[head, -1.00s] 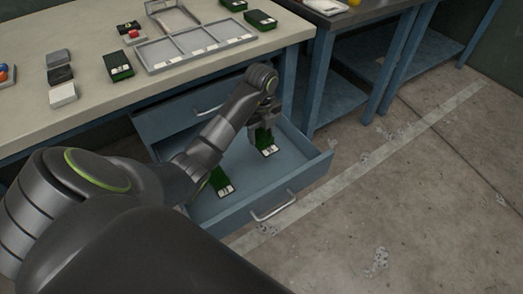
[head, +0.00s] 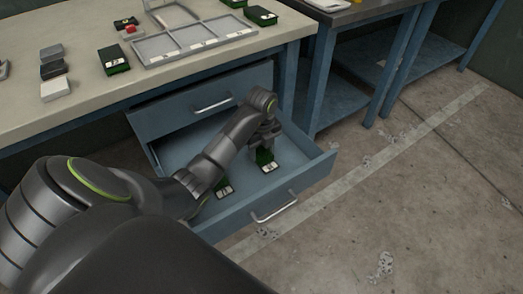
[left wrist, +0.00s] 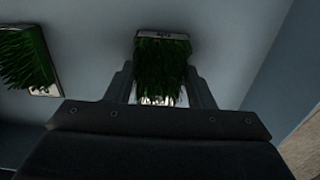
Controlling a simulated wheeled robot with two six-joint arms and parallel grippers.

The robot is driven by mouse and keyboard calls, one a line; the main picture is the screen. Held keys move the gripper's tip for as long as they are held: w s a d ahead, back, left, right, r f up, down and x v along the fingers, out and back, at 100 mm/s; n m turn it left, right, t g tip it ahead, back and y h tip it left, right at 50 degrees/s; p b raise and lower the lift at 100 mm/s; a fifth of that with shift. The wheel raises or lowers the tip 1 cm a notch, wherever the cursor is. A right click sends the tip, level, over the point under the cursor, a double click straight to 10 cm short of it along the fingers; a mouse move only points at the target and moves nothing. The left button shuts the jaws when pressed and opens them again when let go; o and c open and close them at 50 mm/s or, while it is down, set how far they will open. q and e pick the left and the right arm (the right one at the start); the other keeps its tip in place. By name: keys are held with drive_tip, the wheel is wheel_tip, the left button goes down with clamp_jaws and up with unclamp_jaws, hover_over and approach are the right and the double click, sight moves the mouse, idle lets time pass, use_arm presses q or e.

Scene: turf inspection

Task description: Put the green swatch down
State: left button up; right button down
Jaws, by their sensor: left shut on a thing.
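My left gripper (head: 266,146) reaches down into the open blue drawer (head: 262,203). It is shut on a green swatch (head: 265,162), a grass-like tuft with a pale labelled edge. In the left wrist view this swatch (left wrist: 162,60) sits between the two fingers. It is low over the drawer floor; I cannot tell whether it touches. A second green swatch (head: 223,190) lies in the drawer to the left, partly behind my arm. It also shows in the left wrist view (left wrist: 28,62), apart from the held one. My right gripper is not in view.
Above is a workbench (head: 100,90) with a grey divided tray (head: 195,42), several dark green swatches and small blocks. A closed upper drawer (head: 213,100) is just behind the open one. Bare drawer floor lies between the two swatches.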

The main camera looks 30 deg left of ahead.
sight(262, 151)
use_arm(q)
drive_tip(key=shift+f, duration=0.15)
drive_tip(key=o, duration=1)
drive_tip(key=shift+r, duration=0.4)
wheel_tip(262, 151, up, 7)
drive_tip(key=p, duration=0.3)
drive_tip(key=shift+r, duration=0.15)
drive_tip(key=shift+r+p, duration=2.15)
drive_tip(key=shift+p, duration=0.1)
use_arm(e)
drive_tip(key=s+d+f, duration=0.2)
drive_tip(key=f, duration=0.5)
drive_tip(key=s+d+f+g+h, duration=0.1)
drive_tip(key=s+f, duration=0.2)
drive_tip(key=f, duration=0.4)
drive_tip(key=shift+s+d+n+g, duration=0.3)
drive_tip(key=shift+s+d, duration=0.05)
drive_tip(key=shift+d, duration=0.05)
